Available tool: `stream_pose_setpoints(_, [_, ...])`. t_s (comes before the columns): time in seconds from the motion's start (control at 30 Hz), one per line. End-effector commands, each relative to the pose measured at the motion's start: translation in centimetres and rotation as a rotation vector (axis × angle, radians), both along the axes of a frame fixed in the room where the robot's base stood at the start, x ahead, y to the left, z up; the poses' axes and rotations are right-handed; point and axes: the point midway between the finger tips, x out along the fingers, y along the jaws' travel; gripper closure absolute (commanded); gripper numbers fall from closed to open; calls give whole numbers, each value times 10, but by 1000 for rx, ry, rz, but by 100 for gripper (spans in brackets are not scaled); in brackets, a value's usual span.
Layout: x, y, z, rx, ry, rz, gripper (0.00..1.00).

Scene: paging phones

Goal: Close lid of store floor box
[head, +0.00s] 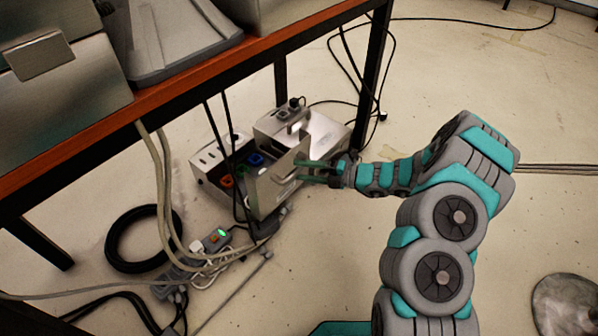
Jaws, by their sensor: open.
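The metal floor box (268,196) stands on the floor under the desk. A raised metal flap, which looks like its lid (282,180), stands up at its right front side. Coloured sockets in orange, green and blue show inside, left of the flap. My gripper (305,171) reaches in from the right at the flap's upper right edge. Its fingers are open and look close to the flap; I cannot tell whether they touch it. The flap and desk cables hide part of the box's inside.
The desk (205,65) with a brown edge overhangs the box, and its dark leg (373,75) stands behind. Cables hang in front. A power strip (200,250) and a black cable coil (120,240) lie at left. The floor at right is mostly clear.

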Motion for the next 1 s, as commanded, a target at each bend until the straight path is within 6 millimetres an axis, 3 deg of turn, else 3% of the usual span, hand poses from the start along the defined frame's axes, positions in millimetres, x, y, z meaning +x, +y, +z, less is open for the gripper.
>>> stream_pose_setpoints(0.2, [4,16,-3,-1,-1,1,43])
stream_pose_setpoints(0.47, [4,16,-3,-1,-1,0,43])
stream_pose_setpoints(1.0, [4,16,-3,-1,-1,0,100])
